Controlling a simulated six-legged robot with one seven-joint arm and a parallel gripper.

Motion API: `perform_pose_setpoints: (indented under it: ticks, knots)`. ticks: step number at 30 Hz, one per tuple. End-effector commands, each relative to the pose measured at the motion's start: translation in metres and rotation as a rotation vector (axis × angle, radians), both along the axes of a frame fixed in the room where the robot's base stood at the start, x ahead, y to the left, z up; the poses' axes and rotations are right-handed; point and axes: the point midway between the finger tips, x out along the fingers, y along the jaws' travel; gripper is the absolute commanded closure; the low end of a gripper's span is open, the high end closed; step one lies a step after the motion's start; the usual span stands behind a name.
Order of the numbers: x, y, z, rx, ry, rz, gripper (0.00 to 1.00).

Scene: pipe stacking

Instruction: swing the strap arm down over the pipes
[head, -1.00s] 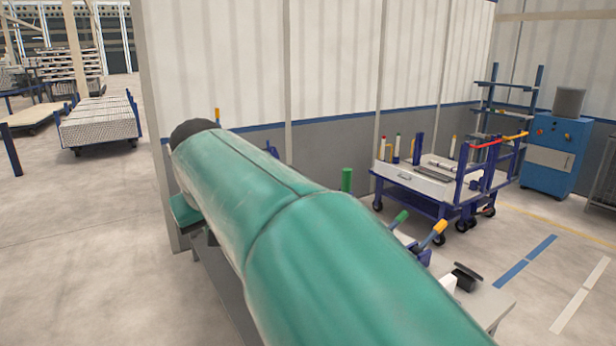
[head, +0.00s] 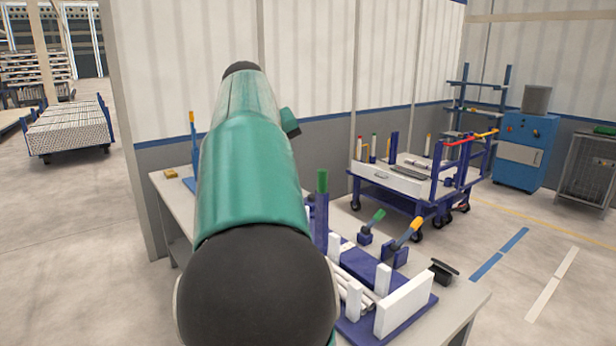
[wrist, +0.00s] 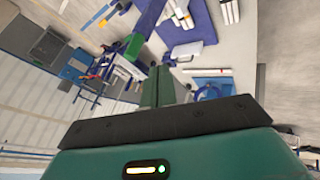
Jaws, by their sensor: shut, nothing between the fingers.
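The strap arm (head: 321,215) stands upright on the blue fixture (head: 362,265) on the table, a dark blue post with a green grip on top. White pipes (head: 350,288) lie in the fixture between white blocks, partly hidden behind my arm. In the wrist view the strap arm (wrist: 148,20) shows as a green and blue bar running away from near my fingers. My gripper (wrist: 165,72) has its green fingers together with nothing between them. I cannot tell whether they touch the bar. In the head view the gripper is not clearly visible.
Two clamp levers, one green-tipped (head: 375,218) and one orange-tipped (head: 410,235), stand right of the strap arm. A black knob-like part (head: 443,270) sits near the table's right edge. A blue cart (head: 400,190) stands behind. Floor at right is free.

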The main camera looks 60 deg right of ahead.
Motion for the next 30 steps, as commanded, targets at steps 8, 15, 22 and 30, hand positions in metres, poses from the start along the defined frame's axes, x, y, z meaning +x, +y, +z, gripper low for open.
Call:
perform_pose_setpoints:
  ticks: [8,15,22,30]
  knots:
    - [0.0,-0.016,-0.023,0.003,0.002,-0.003,1.0]
    - [0.0,-0.045,-0.061,0.003,0.002,-0.002,1.0]
    - [-0.011,-0.074,-0.081,0.001,-0.001,-0.004,1.0]
    - [-0.024,-0.091,-0.08,0.001,-0.001,0.0,1.0]
